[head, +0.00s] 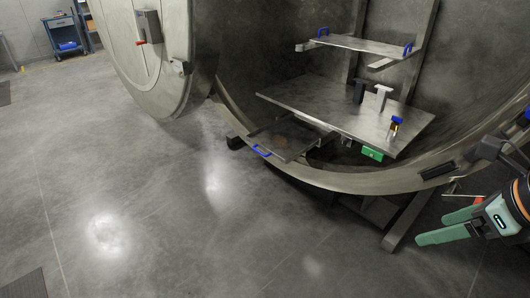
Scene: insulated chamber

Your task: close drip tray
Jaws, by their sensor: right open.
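The drip tray (283,136) is a flat, dark grey tray with a blue handle (262,151) on its front edge. It is pulled out toward the front left from under the metal shelf plate (340,110), above the chamber's rim. Its rear end is hidden under that plate. My right gripper (430,228) is at the lower right, outside the chamber rim. Its two green fingers are apart with nothing between them, and it is well to the right of the tray handle. My left gripper is not in view.
The round chamber rim (350,181) curves below the tray. The open chamber door (150,60) stands to the left. An upper shelf (360,44) with blue handles is above. A green block (372,154) sits under the plate. The floor in front is clear. A blue cart (65,38) is far left.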

